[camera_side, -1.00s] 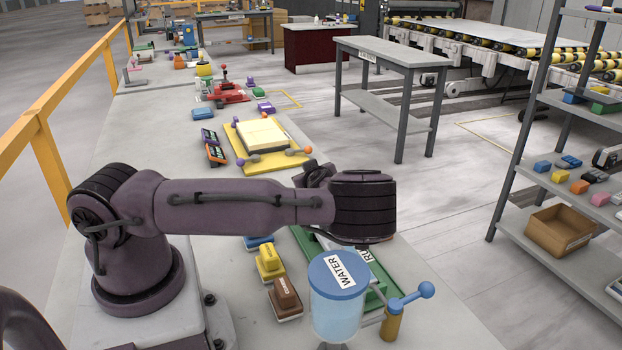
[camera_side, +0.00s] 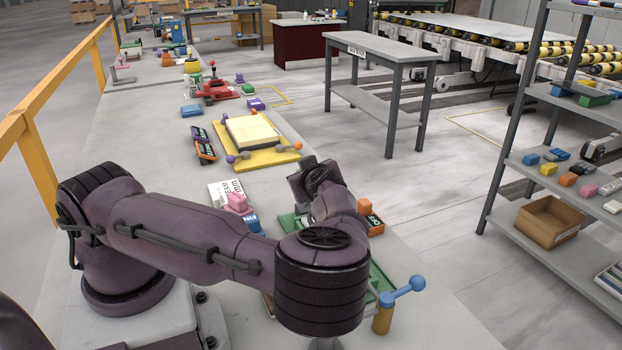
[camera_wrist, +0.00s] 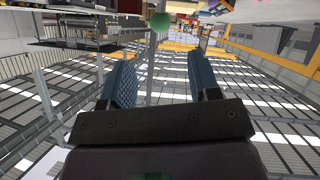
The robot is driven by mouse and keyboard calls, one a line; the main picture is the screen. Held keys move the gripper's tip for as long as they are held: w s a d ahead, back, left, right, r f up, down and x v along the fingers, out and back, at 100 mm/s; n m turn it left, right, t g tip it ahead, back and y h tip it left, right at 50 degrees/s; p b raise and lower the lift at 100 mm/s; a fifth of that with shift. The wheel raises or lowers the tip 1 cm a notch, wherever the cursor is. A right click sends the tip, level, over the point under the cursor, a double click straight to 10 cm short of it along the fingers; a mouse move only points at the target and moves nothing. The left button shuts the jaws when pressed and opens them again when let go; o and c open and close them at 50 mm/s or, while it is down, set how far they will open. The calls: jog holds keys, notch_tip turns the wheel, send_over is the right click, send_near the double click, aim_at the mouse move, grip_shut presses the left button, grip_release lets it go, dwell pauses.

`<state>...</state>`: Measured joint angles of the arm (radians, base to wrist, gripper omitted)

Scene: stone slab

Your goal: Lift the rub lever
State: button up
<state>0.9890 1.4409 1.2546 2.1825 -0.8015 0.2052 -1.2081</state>
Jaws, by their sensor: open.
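A green fixture (camera_side: 381,282) lies on the slab in the side view, mostly hidden behind my arm. A lever with blue ball ends (camera_side: 402,290) sits on a yellow post (camera_side: 383,318) at its near end. I cannot tell whether this is the rub lever; no rub label is readable now. My gripper's two blue fingers (camera_wrist: 162,75) are apart and empty in the wrist view. A green ball (camera_wrist: 160,21) on a thin grey rod shows beyond the gap between them, apart from both. In the side view the fingers cannot be made out.
A pink block (camera_side: 237,202), a blue block (camera_side: 250,222) and an orange-topped block (camera_side: 367,213) stand near my arm. A yellow tray (camera_side: 272,158) with a pale slab lies farther back. A shelf rack (camera_side: 500,165) stands at right, across open floor.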

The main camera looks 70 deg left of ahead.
jog(key=shift+v, duration=1.2)
